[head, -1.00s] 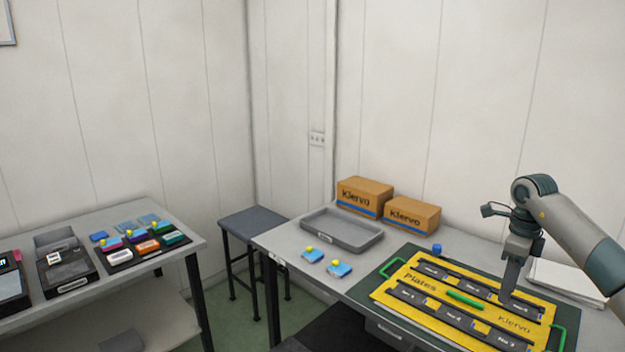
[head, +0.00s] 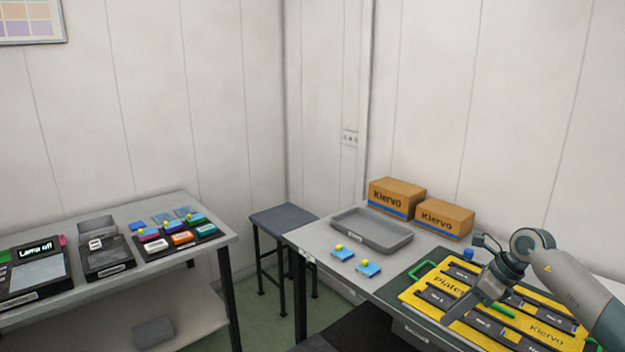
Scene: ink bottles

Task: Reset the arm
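My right arm comes in from the right edge of the head view. My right gripper (head: 452,314) points down and to the left over the yellow plate board (head: 405,294) on the right table. Its fingers look close together, but at this angle I cannot tell whether they are open or shut, and I see nothing held. My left gripper and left arm are not in view.
The left table (head: 207,255) holds coloured ink bottles (head: 180,238) and dark devices (head: 107,263). A stool (head: 283,218) stands between.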

